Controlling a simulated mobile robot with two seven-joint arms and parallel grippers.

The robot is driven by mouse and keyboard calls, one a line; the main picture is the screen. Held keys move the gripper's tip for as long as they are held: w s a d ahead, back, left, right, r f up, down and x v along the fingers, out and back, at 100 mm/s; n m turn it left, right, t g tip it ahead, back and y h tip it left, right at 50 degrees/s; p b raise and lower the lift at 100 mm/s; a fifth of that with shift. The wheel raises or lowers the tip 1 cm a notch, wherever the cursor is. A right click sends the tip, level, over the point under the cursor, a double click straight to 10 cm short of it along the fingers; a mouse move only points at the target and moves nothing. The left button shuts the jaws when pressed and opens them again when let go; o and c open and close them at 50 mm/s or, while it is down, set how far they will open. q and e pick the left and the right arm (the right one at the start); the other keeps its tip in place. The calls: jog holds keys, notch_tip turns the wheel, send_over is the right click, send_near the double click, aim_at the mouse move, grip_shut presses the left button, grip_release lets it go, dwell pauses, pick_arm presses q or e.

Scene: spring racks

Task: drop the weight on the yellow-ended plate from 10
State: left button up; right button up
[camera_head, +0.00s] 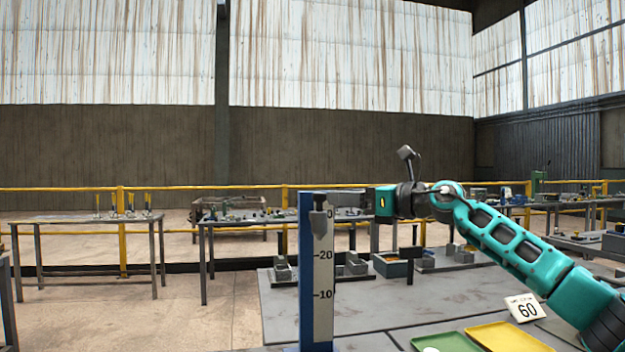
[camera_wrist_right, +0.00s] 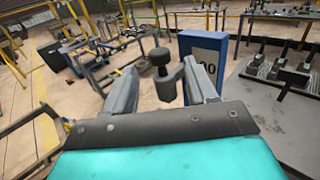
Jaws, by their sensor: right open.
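My right gripper (camera_head: 335,199) reaches in from the right, its fingers near the top of the blue post (camera_head: 316,345) with the scale marked 10 and 20. In the right wrist view, my right gripper (camera_wrist_right: 165,88) is open. A small dark knobbed piece (camera_wrist_right: 160,60), perhaps the weight, shows between its fingers; I cannot tell whether it touches them. In the head view a grey pointed piece (camera_head: 319,222) is in front of the scale, above the 20 mark. I cannot make out a yellow-ended plate. My left gripper is not in view.
Grey blocks (camera_head: 352,264) and a small bin (camera_head: 390,265) stand behind the post. The grey tabletop (camera_head: 375,308) between is largely clear.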

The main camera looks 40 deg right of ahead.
aim_at(325, 194)
jog(key=p+x, duration=0.4)
jog(key=x, duration=0.3)
jog(key=shift+w+a+r, duration=0.1)
jog(key=shift+w+a, duration=0.05)
jog(key=shift+w, duration=0.05)
jog(key=shift+w+a, duration=0.2)
jog(key=shift+w, duration=0.4)
jog(key=c, duration=0.5)
grip_shut()
